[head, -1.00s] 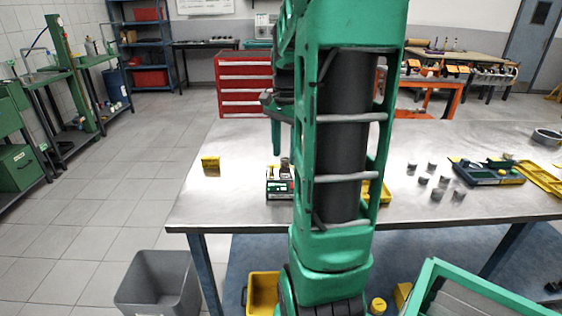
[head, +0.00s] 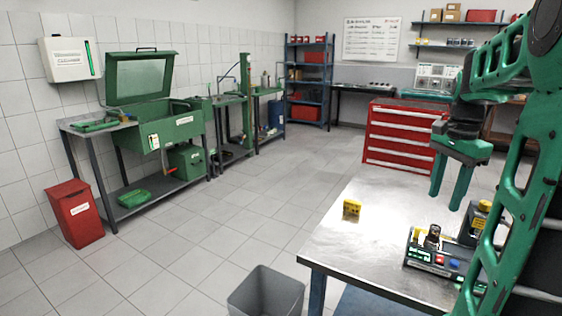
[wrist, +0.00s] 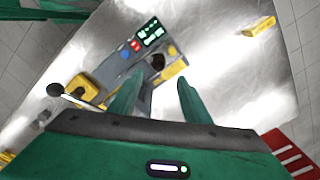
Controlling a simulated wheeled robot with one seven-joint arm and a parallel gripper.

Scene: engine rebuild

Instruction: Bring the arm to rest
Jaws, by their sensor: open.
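My green arm (head: 520,185) rises at the right side of the head view. My gripper (head: 447,202) points down above the metal table (head: 375,245), its two green fingers apart with nothing between them. In the wrist view my gripper (wrist: 158,84) is also open and empty. A grey bench device (head: 436,258) with a green display and red and blue buttons is on the table below it, partly hidden by my arm. It also shows in the wrist view (wrist: 130,62), beyond the fingertips.
A small yellow block (head: 352,209) stands near the table's left side. A grey bin (head: 266,292) is on the floor by the table's near left corner. A red drawer cabinet (head: 403,138) stands behind. Green washing equipment (head: 170,118) lines the left wall. The tiled floor between is clear.

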